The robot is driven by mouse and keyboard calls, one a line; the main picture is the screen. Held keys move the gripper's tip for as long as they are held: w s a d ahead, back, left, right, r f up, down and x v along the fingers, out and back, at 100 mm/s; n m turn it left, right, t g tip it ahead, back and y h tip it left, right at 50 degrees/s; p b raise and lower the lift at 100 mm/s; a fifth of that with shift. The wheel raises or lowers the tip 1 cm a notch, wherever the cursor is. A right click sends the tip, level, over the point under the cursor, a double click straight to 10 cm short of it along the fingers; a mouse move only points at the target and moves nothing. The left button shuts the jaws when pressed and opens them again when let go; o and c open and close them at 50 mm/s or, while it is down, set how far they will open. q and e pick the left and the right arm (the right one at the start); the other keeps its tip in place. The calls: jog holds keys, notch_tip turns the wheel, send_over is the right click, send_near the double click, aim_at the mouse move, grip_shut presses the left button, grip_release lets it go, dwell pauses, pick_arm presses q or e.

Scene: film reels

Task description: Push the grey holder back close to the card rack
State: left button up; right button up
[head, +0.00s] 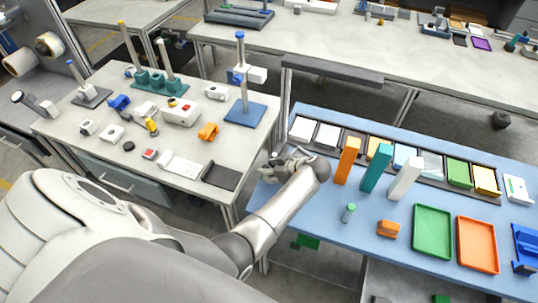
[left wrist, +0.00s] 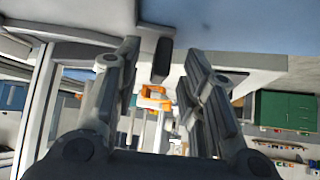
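The card rack (head: 405,167) is a long dark tray with white, tan, blue, green and yellow cards along the back of the blue table. My left gripper (head: 272,166) is at the left end of that table, below the rack's left end, pointing left. In the left wrist view its fingers (left wrist: 158,85) are spread with a gap between them. A dark grey rounded block (left wrist: 160,60) shows in that gap, apart from the fingers. I cannot tell whether it is the grey holder. No grey holder stands out in the head view; my gripper and forearm may hide it. My right gripper is not in view.
Orange (head: 347,161), teal (head: 376,168) and white (head: 404,178) upright blocks stand right of my wrist, before the rack. Green (head: 432,231) and orange (head: 477,245) trays lie at the front right. The left table (head: 95,148) is crowded with small parts.

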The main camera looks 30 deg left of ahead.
pick_arm(q)
jog(key=shift+f, duration=0.15)
jog(key=shift+d, duration=0.1)
jog(key=shift+c, duration=0.4)
grip_shut()
jog(key=shift+o, duration=0.2)
grip_release()
notch_tip(320, 180, up, 10)
dwell(0.4)
